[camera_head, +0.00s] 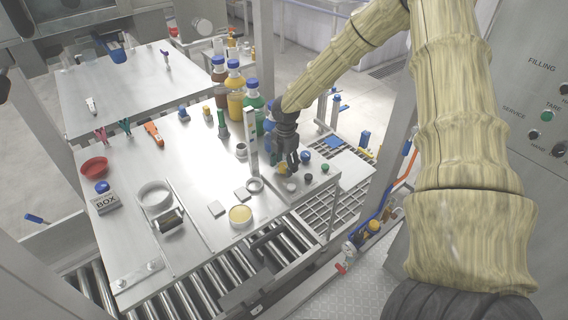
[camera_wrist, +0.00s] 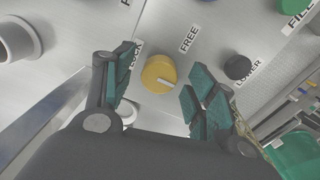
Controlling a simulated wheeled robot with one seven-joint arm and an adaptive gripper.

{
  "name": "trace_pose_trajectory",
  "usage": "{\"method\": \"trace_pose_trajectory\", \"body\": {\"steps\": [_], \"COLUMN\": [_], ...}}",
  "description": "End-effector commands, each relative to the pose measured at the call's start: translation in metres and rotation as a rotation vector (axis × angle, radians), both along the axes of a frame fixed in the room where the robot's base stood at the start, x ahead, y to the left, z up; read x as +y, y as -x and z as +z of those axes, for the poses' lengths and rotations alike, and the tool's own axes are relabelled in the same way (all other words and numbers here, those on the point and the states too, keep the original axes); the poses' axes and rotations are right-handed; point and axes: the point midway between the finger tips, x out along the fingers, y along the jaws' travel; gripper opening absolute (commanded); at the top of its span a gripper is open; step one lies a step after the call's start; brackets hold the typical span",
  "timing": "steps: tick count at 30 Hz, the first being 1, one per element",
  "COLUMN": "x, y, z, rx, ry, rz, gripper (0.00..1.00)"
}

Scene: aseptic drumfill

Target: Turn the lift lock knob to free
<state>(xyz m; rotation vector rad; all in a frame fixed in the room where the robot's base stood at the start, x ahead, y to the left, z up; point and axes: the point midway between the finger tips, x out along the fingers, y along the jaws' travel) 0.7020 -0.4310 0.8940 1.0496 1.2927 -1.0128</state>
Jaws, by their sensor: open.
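The lift lock knob (camera_wrist: 158,74) is a round yellow knob with a pale pointer bar, seen in the wrist view between labels reading LOCK and FREE. The FREE label (camera_wrist: 189,39) is above it to the right; the LOCK label (camera_wrist: 136,54) is to its left, partly behind a finger. The pointer bar lies slanted, its pale end toward the lower right. My gripper (camera_wrist: 160,88) is open, with one green-padded finger on each side of the knob and a visible gap to it. In the head view my gripper (camera_head: 291,168) is over the control panel, mostly covering the knob.
A black knob (camera_wrist: 238,67) by the LOWER label and a blue button sit close to the yellow knob. In the head view, a metal upright (camera_head: 250,130) and bottles (camera_head: 235,92) stand left of my gripper. A roller conveyor (camera_head: 215,290) runs in front of the table.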

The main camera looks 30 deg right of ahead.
Motion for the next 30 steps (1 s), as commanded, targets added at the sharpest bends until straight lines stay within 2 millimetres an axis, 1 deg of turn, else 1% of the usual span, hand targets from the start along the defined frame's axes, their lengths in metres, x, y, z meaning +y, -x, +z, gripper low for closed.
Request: {"method": "trace_pose_trajectory", "body": {"steps": [1,5,6,9,20,26,30], "x": [0.0,0.0,0.0,0.0,0.0,-0.0001,-0.0001], "y": [-0.0001,-0.0001,-0.0001,0.0,-0.0002,-0.0005,-0.0006], "z": [0.0001,0.0002,0.0002,0.0002,0.0005,0.0008,0.0009], "rx": [0.0,0.0,0.0,0.0,0.0,0.001,0.0], "ry": [0.0,0.0,0.0,0.0,0.001,0.002,0.002], "rz": [0.0,0.0,0.0,0.0,-0.046,-0.16,-0.279], "gripper": [0.56,0.33,0.25,0.1,0.1,0.1,0.1]}}
